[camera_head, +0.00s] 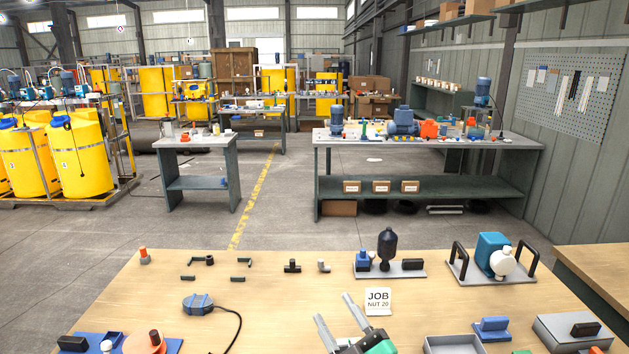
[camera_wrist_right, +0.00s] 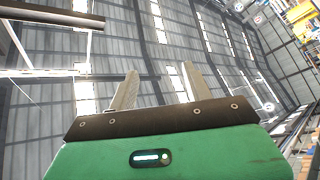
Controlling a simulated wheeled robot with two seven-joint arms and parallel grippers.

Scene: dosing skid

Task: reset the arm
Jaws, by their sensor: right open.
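My right gripper (camera_head: 338,322) shows at the bottom centre of the head view, over the front part of the wooden table (camera_head: 270,300). Its two grey fingers stand apart with nothing between them. In the right wrist view the same gripper (camera_wrist_right: 158,88) points up toward the roof, fingers apart and empty. My left gripper is in neither view.
A white card (camera_head: 378,301) reading "JOB NUT 20" stands beyond my right gripper. A pump on a tray (camera_head: 492,270), a dark vessel assembly (camera_head: 388,262), a blue device with a cable (camera_head: 198,304) and several small fittings lie around. The table's middle left is mostly clear.

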